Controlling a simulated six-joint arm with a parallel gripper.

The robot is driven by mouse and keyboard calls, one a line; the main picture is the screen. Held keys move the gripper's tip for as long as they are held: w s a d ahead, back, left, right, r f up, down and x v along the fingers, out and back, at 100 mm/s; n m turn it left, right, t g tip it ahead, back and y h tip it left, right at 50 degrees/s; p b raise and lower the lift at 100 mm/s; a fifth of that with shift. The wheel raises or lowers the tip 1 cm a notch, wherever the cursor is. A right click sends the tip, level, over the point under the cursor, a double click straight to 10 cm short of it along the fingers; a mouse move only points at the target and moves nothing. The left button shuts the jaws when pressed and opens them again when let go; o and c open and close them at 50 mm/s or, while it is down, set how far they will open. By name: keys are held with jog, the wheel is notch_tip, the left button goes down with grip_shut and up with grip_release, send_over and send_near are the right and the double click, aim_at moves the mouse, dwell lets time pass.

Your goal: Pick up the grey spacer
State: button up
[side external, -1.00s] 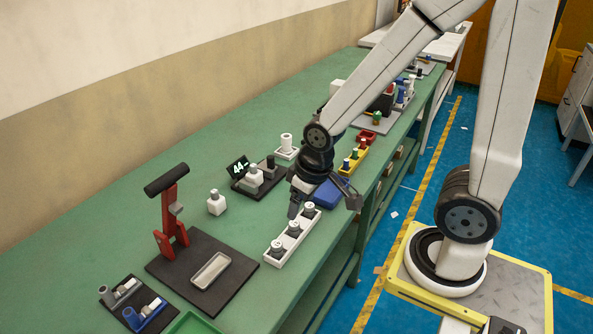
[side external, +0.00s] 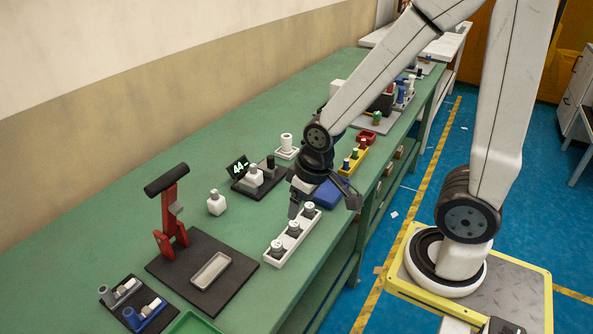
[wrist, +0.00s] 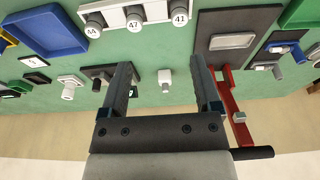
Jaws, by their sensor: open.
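My gripper (side external: 323,206) is open and empty above the bench, close to the white tray (side external: 270,257) and the blue bin. In the wrist view its two fingers (wrist: 160,72) are wide apart, with green bench top between them. Several small grey parts are in view, and I cannot tell which is the grey spacer. The tray holds three grey pieces with white caps, such as the front one (side external: 277,249); in the wrist view the caps read 44, 47 and 41. A grey cylinder (side external: 106,292) lies on a small dark fixture at the lower left.
A red press (side external: 170,215) stands on a dark plate with a grey tray (side external: 210,270). A white block with a grey top (side external: 216,203) stands alone. A dark board carries a "44" display (side external: 238,168). The blue bin (side external: 330,194) and yellow rack (side external: 349,167) lie farther along.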

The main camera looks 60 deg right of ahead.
jog(key=n+t+h, duration=0.1)
jog(key=t, duration=0.1)
send_over(312, 205)
jog(key=s+a, duration=0.1)
jog(key=a, duration=0.2)
notch_tip(312, 205, down, 5)
jog(key=d+f+n+t+y, duration=0.1)
jog(key=d+f, duration=0.1)
jog(key=s+d+f+n+t, duration=0.1)
jog(key=d+f+t, duration=0.1)
jog(key=d+f, duration=0.1)
jog(key=shift+s+d+t+y, duration=0.15)
jog(key=shift+t+y, duration=0.15)
jog(key=shift+y, duration=0.1)
jog(key=shift+s+f+t+y, duration=0.55)
jog(key=shift+s+t+y, duration=0.15)
jog(key=shift+s+t, duration=0.25)
jog(key=shift+s+t+y, duration=0.4)
jog(key=shift+s+t, duration=0.1)
jog(key=shift+t, duration=0.25)
jog(key=shift+s+a+r+t+y, duration=0.35)
jog(key=shift+s+t, duration=0.15)
jog(key=shift+t, duration=0.3)
jog(key=shift+x, duration=1.3)
